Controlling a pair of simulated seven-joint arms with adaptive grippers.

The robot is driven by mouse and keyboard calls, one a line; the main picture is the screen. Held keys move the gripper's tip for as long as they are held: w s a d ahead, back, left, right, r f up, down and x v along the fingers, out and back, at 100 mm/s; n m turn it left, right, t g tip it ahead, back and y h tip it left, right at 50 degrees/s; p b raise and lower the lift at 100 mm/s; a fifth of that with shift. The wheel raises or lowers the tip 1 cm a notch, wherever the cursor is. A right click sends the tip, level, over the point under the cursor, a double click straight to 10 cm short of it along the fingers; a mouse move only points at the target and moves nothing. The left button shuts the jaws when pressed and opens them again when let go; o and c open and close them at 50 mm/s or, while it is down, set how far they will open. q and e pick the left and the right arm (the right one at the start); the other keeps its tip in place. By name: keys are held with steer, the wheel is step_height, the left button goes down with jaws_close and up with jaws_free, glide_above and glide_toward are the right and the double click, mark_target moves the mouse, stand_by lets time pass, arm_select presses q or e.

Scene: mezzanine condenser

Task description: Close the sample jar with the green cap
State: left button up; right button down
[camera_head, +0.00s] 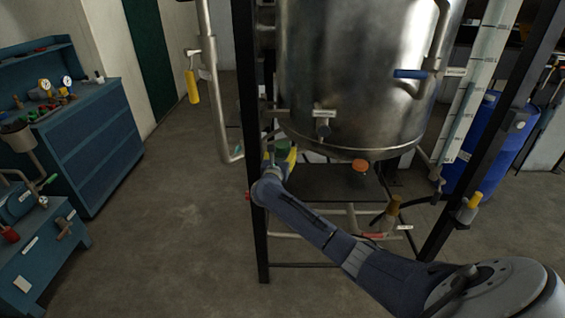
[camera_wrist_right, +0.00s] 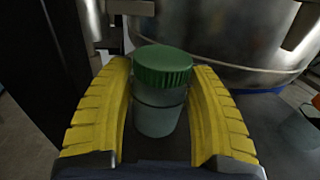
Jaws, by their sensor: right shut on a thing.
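The green cap (camera_wrist_right: 162,66) sits between the yellow fingertips of my right gripper (camera_wrist_right: 162,75), which is shut on it. The cap also shows as a small green patch in the head view (camera_head: 282,147), next to a yellow finger of the right gripper (camera_head: 280,158). The sample jar (camera_wrist_right: 158,115), pale and translucent, is directly under the cap and looks upright. I cannot tell whether the cap is seated or threaded on it. In the head view the jar is hidden by the gripper. My left gripper is not in view.
A large steel tank (camera_head: 350,75) hangs just above and behind the gripper. A black frame post (camera_head: 255,200) stands close on the left. A dark shelf (camera_head: 335,185) lies below the tank.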

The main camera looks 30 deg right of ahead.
steer(key=shift+f, duration=2.1)
steer(key=shift+f, duration=0.1)
steer(key=shift+c, duration=2.2)
jaws_free()
steer(key=shift+s+a, duration=0.1)
steer(key=shift+a, duration=0.05)
steer(key=v, duration=1.1)
steer(key=shift+s+a, duration=0.15)
steer(key=shift+s, duration=0.15)
